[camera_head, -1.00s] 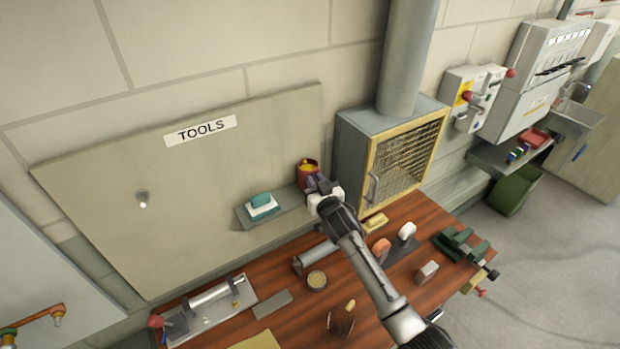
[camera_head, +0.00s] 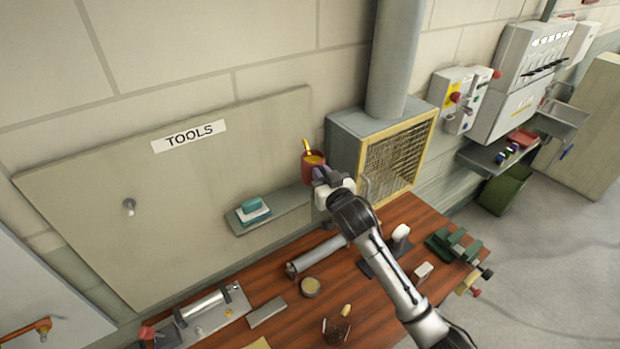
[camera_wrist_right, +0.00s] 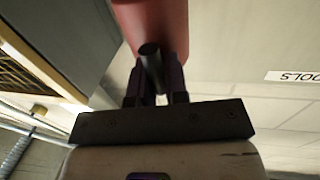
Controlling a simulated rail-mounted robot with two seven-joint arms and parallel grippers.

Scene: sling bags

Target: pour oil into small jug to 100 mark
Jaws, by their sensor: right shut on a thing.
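A red cup-shaped container (camera_head: 316,171) with yellow inside and a yellow piece sticking up at its top is at my right gripper (camera_head: 322,176), just above the right end of the wall shelf in the head view. In the right wrist view, the right gripper (camera_wrist_right: 155,80) is shut on a dark handle-like bar on the side of the red container (camera_wrist_right: 150,18). The container looks about upright. Its contents cannot be read from here. No jug with a readable 100 mark can be made out. My left gripper is not in view.
The wall shelf (camera_head: 285,207) holds a teal-and-white stack (camera_head: 252,211). A mesh-fronted cabinet (camera_head: 352,145) stands close right of the container. On the wooden bench (camera_head: 285,327) are a grey cylinder (camera_head: 318,257), a round tin (camera_head: 310,287) and a green vice (camera_head: 452,245).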

